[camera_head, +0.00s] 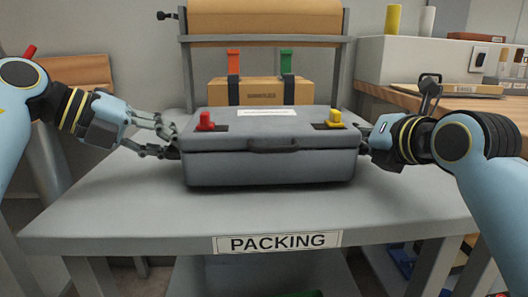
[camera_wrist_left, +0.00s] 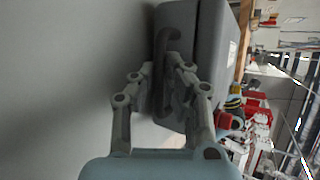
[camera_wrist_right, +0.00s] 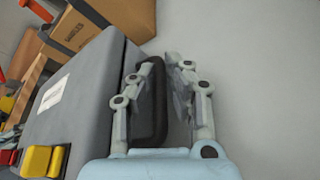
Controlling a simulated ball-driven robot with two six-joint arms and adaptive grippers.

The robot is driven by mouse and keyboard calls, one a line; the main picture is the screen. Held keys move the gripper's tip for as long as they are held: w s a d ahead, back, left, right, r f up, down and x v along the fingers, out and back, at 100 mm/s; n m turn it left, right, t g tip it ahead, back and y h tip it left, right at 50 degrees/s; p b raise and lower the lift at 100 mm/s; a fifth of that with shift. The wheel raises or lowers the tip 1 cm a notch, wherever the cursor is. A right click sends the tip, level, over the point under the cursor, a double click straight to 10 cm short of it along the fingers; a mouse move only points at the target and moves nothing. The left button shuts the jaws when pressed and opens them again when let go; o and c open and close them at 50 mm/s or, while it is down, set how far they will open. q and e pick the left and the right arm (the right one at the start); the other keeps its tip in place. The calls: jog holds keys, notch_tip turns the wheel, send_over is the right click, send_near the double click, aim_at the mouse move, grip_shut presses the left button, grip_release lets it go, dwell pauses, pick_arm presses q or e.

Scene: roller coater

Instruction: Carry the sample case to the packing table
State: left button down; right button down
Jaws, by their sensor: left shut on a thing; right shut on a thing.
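The grey sample case (camera_head: 270,165) is level and upright over the grey packing table (camera_head: 130,215), with red and yellow latches on its lid. From the head view I cannot tell whether its underside touches the tabletop. My left gripper (camera_head: 175,143) is at the case's left end; the left wrist view shows its fingers (camera_wrist_left: 168,85) shut around the dark side handle (camera_wrist_left: 165,95). My right gripper (camera_head: 366,137) is at the right end, partly hidden behind its own wrist. The right wrist view shows its fingers (camera_wrist_right: 160,85) shut around the other side handle (camera_wrist_right: 150,110).
A paper roll (camera_head: 265,18) hangs above. A wooden-topped counter (camera_head: 450,100) is at right. The table's front strip is clear.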

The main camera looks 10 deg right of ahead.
pick_arm(q)
jog(key=shift+a+f, duration=0.15)
jog(key=shift+f, duration=0.35)
pick_arm(e)
jog(key=shift+d+f, duration=0.1)
jog(key=shift+f, duration=0.3)
pick_arm(q)
jog(key=c, duration=1.9)
grip_release()
jog(key=shift+f, duration=0.2)
pick_arm(e)
jog(key=c, duration=1.8)
grip_release()
jog(key=shift+f, duration=0.25)
pick_arm(q)
jog(key=o, duration=0.5)
jog(key=shift+r, duration=0.1)
pick_arm(e)
jog(key=o, duration=0.4)
jog(key=shift+o, duration=0.2)
